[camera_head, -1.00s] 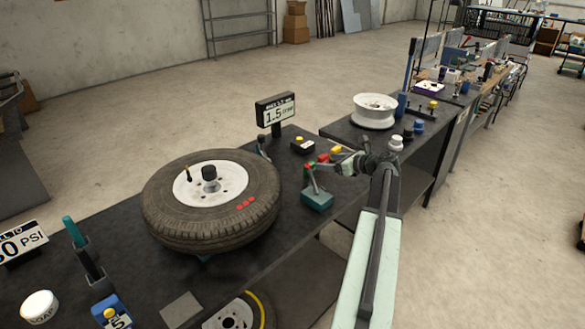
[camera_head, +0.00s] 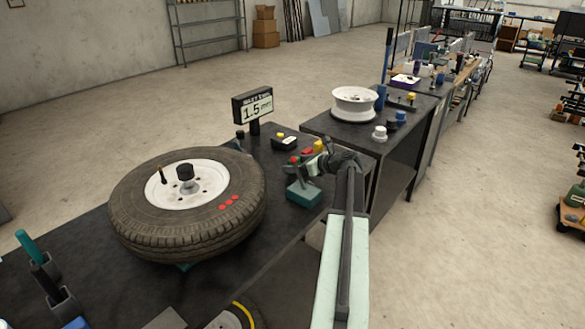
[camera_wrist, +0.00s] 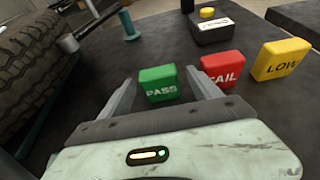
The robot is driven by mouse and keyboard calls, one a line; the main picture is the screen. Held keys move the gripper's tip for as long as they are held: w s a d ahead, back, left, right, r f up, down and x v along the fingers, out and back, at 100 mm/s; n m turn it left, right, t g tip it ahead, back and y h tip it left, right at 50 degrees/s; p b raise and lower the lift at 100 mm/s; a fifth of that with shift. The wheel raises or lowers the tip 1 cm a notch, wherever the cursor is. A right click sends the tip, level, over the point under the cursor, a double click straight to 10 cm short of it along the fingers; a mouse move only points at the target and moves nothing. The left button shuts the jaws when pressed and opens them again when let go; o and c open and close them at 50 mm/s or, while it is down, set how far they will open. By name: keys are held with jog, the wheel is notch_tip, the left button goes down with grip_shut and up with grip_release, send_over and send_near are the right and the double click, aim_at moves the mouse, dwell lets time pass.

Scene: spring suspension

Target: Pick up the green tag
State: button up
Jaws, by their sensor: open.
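The green tag (camera_wrist: 159,84), lettered PASS, stands on the dark bench top in the wrist view. It lies between and just ahead of the two fingers of my gripper (camera_wrist: 160,78), which are spread apart with nothing held. The right finger's tip is close to the tag's right side; I cannot tell if it touches. In the head view my gripper (camera_head: 318,160) is over the bench right of the tire, and I cannot make out the green tag there.
A red FAIL tag (camera_wrist: 221,70) stands close right of the green one, with a yellow LOW tag (camera_wrist: 281,60) further right. A black box with a yellow button (camera_wrist: 225,33) is behind them. The tire (camera_wrist: 30,60) is at left. A teal-based tool (camera_head: 304,194) stands near my gripper.

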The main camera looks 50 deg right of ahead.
aim_at(288, 163)
jog(key=b+x, duration=0.1)
jog(key=x, duration=0.3)
jog(key=shift+w+f, duration=0.1)
jog(key=shift+w, duration=0.05)
jog(key=c, duration=1.4)
notch_tip(288, 163, up, 10)
jog(key=p, duration=1)
